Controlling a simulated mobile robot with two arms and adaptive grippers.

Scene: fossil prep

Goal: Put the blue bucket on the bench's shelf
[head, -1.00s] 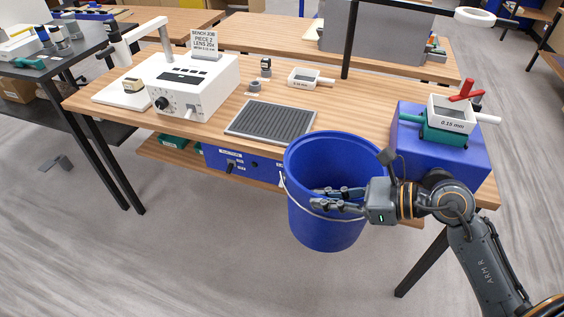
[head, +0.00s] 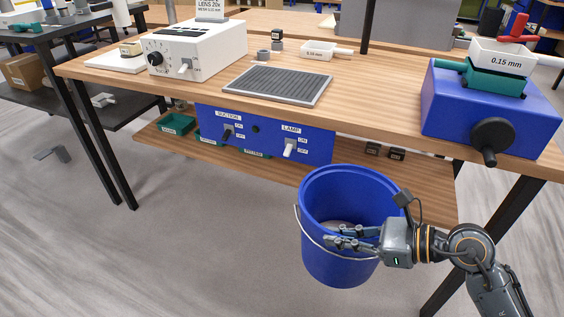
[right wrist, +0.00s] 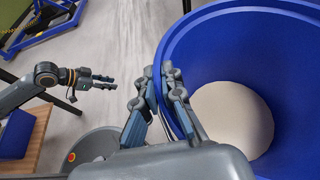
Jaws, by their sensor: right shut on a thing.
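The blue bucket (head: 335,255) is upright in front of the bench (head: 375,105), with a wire handle hanging on its side. In the right wrist view my right gripper's fingers (right wrist: 160,95) pinch the rim of the bucket (right wrist: 195,50), whose pale bottom shows. The bench's shelf (head: 262,168) is a wooden board below the top, behind the bucket, which hides part of it. My left gripper (right wrist: 114,83) shows in the right wrist view, fingers apart and empty.
Green trays (head: 177,123) sit on the shelf's left part, and small black boxes (head: 372,149) on its right. A blue switch panel (head: 265,135) hangs under the bench top. Bare shelf shows between trays and boxes. Black legs (head: 480,230) flank the shelf.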

